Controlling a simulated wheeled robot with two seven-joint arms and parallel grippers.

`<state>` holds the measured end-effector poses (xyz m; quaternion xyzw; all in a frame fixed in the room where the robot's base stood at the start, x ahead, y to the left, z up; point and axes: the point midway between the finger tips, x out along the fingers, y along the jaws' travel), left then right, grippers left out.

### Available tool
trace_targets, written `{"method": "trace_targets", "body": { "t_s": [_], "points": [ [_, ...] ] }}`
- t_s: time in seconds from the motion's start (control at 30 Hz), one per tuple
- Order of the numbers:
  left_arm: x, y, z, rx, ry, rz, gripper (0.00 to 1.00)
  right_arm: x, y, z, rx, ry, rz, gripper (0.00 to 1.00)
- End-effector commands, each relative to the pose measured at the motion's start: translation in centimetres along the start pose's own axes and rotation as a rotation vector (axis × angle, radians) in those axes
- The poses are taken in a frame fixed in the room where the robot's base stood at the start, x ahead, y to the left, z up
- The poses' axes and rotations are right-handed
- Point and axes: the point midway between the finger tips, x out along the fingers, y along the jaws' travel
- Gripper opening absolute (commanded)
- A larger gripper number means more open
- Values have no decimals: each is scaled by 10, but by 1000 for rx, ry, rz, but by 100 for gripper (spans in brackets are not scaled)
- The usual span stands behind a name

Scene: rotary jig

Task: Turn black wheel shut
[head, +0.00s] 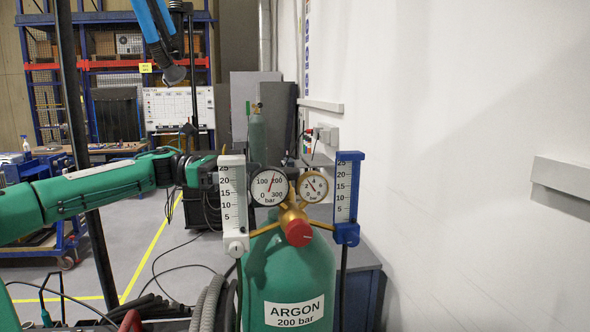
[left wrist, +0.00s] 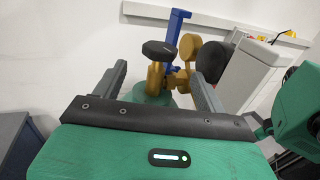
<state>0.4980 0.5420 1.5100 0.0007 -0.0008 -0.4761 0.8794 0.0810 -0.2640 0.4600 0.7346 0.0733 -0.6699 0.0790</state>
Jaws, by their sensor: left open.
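The black wheel (left wrist: 158,48) sits on a brass valve (left wrist: 155,76) on top of the green cylinder (head: 288,265), labelled ARGON. In the head view the wheel is hidden behind the gauges. My left gripper (left wrist: 160,72) is open, with one finger on each side of the valve in the left wrist view. The wheel shows between and a little beyond the fingertips, apart from both. In the head view my left arm comes in from the left and its gripper fingers are hidden behind the white flowmeter (head: 233,205) and dark gauge. My right gripper is not in view.
The regulator carries a dark gauge (head: 269,186), a brass gauge (head: 312,187), a red knob (head: 299,233) and a blue flowmeter (head: 347,195), close around the valve. A white wall (head: 450,150) stands to the right. Hoses (head: 208,302) lie at lower left.

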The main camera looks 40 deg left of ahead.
Motion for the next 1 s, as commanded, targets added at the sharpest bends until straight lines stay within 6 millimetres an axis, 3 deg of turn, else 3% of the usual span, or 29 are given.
{"method": "trace_targets", "body": {
  "t_s": [0.03, 0.6, 1.0],
  "points": [
    [9, 0, 5, -3, 1, -3, 73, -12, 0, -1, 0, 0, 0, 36],
    [90, -1, 5, -5, -1, -2, 73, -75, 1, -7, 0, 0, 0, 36],
    [109, 0, 2, -5, 2, -7, 73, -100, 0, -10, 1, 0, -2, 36]
  ]
}}
